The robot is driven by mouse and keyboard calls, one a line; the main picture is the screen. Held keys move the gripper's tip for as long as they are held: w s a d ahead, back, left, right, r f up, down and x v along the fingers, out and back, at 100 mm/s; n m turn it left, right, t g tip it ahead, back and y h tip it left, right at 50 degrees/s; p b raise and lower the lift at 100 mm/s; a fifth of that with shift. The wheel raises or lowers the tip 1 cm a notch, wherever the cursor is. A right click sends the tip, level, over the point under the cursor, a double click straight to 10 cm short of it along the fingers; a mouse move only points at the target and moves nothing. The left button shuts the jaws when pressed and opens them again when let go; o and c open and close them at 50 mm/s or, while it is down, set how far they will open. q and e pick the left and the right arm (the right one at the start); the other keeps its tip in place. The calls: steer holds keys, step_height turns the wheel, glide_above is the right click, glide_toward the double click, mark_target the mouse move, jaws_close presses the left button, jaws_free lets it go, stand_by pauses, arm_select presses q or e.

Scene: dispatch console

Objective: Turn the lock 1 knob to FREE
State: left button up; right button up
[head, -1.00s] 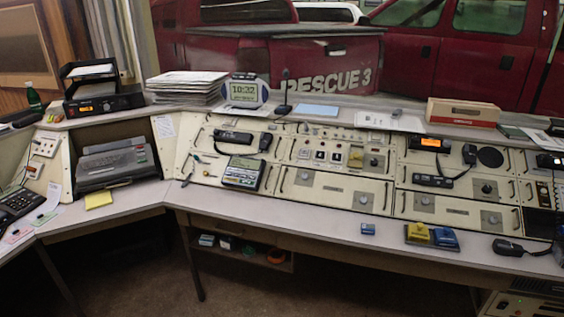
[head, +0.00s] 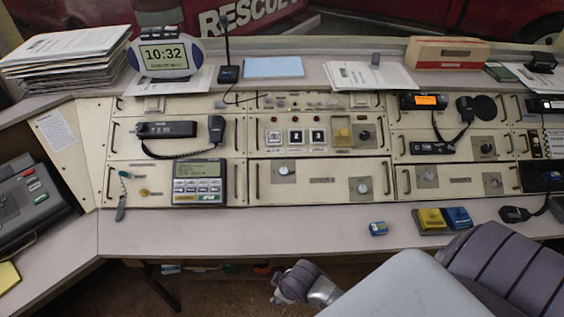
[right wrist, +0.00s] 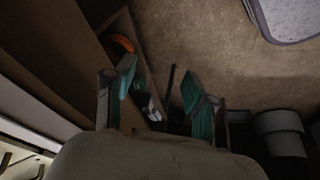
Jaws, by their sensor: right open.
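The console face holds several small round knobs on pale plates: a knob (head: 283,169) at lower middle, a knob (head: 363,187) right of it, and further knobs (head: 427,177) (head: 491,182) in the lower right panel. Their labels are too small to read, so I cannot tell which is lock 1 or how it is set. My right gripper (right wrist: 157,95) is open and empty in the right wrist view, low near the shelf under the desk, well away from the knobs. In the head view my right arm crosses the bottom right.
A keypad device (head: 198,183) stands on the console's left part. The desk strip (head: 290,232) below the knobs is mostly clear. An orange coil (right wrist: 122,44) lies on the under-desk shelf.

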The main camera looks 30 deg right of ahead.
step_height(320, 180, up, 13)
steer(key=w+a+n+t+p, duration=0.1)
steer(key=w+a+n+p, duration=0.1)
steer(key=w+n, duration=0.1)
step_height(320, 180, up, 15)
steer(key=n+h+p, duration=0.1)
steer(key=n+h, duration=0.2)
steer(key=n, duration=1.1)
glide_above(284, 171)
steer(key=s+a, duration=0.2)
steer(key=s, duration=0.5)
steer(key=shift+t, duration=0.4)
steer(key=x, duration=0.9)
steer(key=p+x, duration=0.1)
steer(key=x, duration=0.3)
steer(key=shift+w+a+f, duration=0.15)
steer(key=shift+w+a, duration=0.1)
